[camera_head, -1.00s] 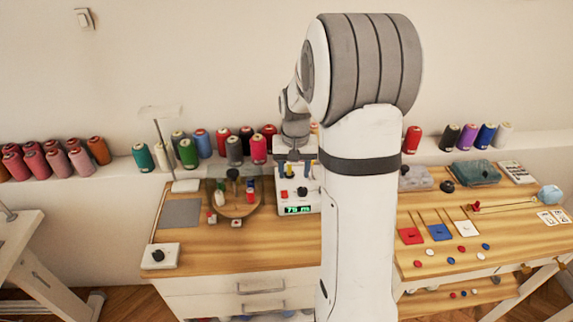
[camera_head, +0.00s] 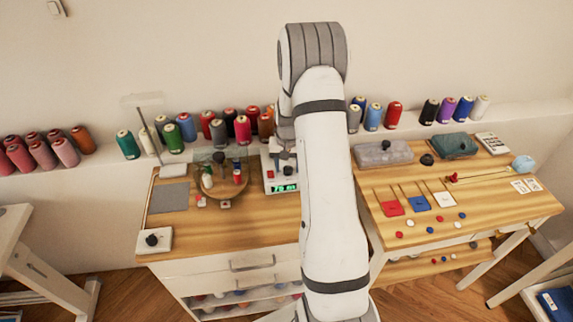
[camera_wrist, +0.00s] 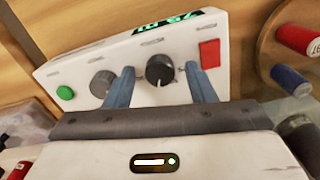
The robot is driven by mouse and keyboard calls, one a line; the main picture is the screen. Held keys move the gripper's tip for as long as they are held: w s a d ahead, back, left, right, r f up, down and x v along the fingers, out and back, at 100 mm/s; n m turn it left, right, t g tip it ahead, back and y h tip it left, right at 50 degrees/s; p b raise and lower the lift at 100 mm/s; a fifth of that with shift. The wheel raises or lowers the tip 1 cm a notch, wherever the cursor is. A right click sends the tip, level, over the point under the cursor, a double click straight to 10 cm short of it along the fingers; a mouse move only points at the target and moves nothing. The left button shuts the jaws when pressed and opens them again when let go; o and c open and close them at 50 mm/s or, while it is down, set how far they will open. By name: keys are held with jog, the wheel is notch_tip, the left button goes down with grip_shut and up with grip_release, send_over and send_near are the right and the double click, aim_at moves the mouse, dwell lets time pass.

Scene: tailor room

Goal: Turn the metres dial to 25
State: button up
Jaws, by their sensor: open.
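A white control box (camera_head: 270,185) stands on the wooden bench, partly hidden by my arm in the head view. Its green display (camera_head: 285,188) seems to read 70-something m; the last digit is unclear. In the wrist view the box carries a black dial (camera_wrist: 160,73) with a white pointer mark, a grey dial (camera_wrist: 103,84), a green button (camera_wrist: 65,92) and a red button (camera_wrist: 209,54). Labels are too small to read. My gripper (camera_wrist: 159,67) is open, its blue fingers on either side of the black dial; contact cannot be told. The left finger is close to the grey dial.
A round wooden stand (camera_head: 228,184) with small spools is beside the box, and shows in the wrist view (camera_wrist: 264,50). A grey mat (camera_head: 169,198) and a small knob box (camera_head: 154,241) lie at left. Thread cones line the wall ledge.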

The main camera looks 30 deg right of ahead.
jog(key=shift+f, duration=0.15)
jog(key=shift+c, duration=0.4)
jog(key=c, duration=0.9)
